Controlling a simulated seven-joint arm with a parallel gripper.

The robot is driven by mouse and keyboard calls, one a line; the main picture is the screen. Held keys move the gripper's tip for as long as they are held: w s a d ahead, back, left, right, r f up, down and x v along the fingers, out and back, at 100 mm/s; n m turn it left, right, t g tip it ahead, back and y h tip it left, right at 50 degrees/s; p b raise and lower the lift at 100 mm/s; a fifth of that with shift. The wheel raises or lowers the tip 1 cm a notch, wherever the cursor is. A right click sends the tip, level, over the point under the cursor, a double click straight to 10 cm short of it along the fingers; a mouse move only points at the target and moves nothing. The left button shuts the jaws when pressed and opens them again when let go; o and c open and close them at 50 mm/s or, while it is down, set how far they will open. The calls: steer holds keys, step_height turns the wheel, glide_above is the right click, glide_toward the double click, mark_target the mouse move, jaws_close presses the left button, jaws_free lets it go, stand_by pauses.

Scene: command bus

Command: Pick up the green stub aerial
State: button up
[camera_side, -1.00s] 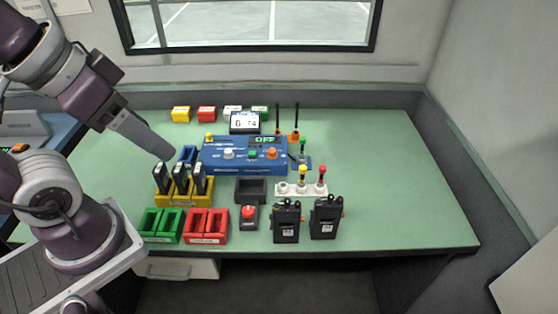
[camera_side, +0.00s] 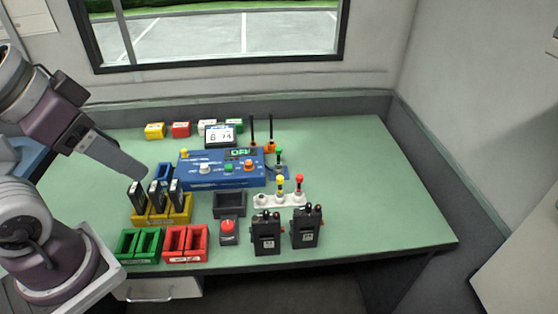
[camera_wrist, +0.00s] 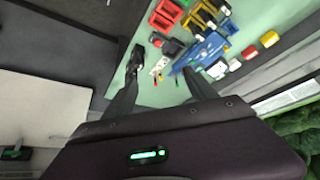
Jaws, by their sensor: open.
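The green stub aerial (camera_side: 279,153) stands upright on a small blue base (camera_side: 283,168), at the right end of the blue console. It has a green top on a dark lower part. My gripper (camera_side: 146,174) is at the left in the side view, well to the left of the aerial, above the yellow rack. In the wrist view my gripper (camera_wrist: 162,68) has its two fingers apart, with nothing between them.
A white holder (camera_side: 266,201) carries a yellow and a red aerial in front of the green one. Two black radios (camera_side: 266,232) stand nearer the front edge. The table's right side is clear.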

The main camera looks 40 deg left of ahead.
stand_by(0.3)
steer(key=c, duration=0.4)
steer(key=shift+c, duration=0.2)
steer(key=w+r+n+g+h, duration=0.25)
steer(key=w+n, duration=0.25)
steer(key=w, duration=0.5)
steer(key=n+g+y, duration=0.2)
steer(key=n+g, duration=0.1)
steer(key=n, duration=1)
glide_above(278, 153)
step_height(278, 153, down, 20)
steer(key=shift+n+y, duration=0.25)
steer(key=shift+n, duration=0.15)
steer(key=f, duration=1.2)
steer(key=shift+w+a+f, duration=0.2)
steer(key=shift+w+a, duration=0.05)
steer(key=shift+w, duration=0.15)
